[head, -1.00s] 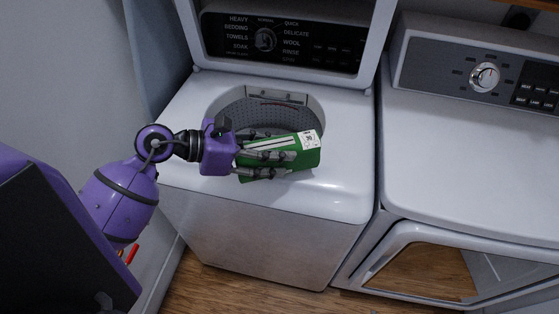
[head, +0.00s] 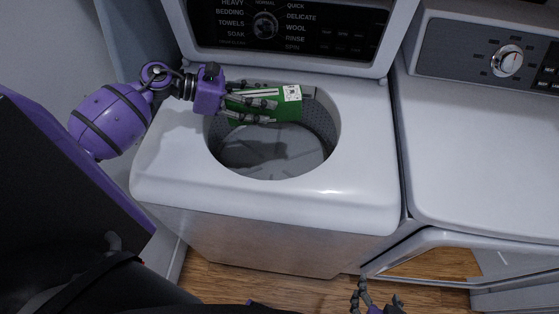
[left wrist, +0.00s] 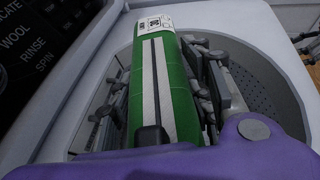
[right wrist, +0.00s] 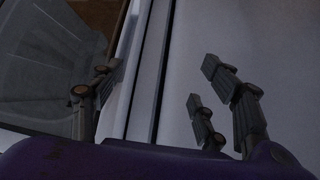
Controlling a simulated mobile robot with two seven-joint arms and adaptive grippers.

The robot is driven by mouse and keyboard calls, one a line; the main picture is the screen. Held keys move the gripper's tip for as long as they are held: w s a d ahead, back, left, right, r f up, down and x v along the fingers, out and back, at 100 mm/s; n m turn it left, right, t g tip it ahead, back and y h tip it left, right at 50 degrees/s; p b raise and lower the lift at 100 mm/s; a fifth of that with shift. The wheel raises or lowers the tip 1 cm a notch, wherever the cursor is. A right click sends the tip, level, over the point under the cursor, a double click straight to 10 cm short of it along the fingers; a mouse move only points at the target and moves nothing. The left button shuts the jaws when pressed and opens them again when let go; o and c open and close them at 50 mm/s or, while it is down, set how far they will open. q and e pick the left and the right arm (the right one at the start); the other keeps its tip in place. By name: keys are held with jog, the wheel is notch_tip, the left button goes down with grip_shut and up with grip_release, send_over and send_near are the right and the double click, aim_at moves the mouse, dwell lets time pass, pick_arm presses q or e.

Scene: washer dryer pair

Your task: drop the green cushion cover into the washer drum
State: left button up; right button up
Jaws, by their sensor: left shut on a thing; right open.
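The green cushion cover (head: 285,107) is a folded bundle with a white stripe and a white printed label. My left gripper (head: 262,105) is shut on it and holds it over the back part of the washer drum (head: 265,155). In the left wrist view the cover (left wrist: 178,95) lies between the fingers of the left gripper (left wrist: 170,90), above the opening. The drum is open at the top, and its floor looks empty where it shows. My right gripper (head: 376,298) is open and empty, low at the bottom edge; it also shows in the right wrist view (right wrist: 165,95).
The washer's raised lid and control panel (head: 300,28) stand behind the opening. The dryer (head: 490,150) stands at the right, its front door (head: 440,262) below. A wall is at the left. The washer's front rim (head: 270,198) is clear.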

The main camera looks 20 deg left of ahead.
pick_arm(q)
jog(key=shift+s+d+f, duration=0.15)
jog(key=shift+d+f, duration=0.05)
jog(key=shift+f, duration=0.4)
notch_tip(320, 180, down, 4)
jog(key=shift+b, duration=1)
jog(key=shift+f, duration=0.25)
jog(key=o, duration=1.3)
jog(key=shift+o, duration=1)
pick_arm(e)
jog(key=shift+s+d+f, duration=0.3)
jog(key=shift+f, duration=0.25)
jog(key=shift+s+d+f, duration=0.25)
jog(key=shift+s+f, duration=0.05)
jog(key=shift+f, duration=0.25)
jog(key=shift+s+f, duration=0.1)
pick_arm(q)
jog(key=shift+a, duration=0.15)
pick_arm(e)
jog(key=shift+s, duration=0.1)
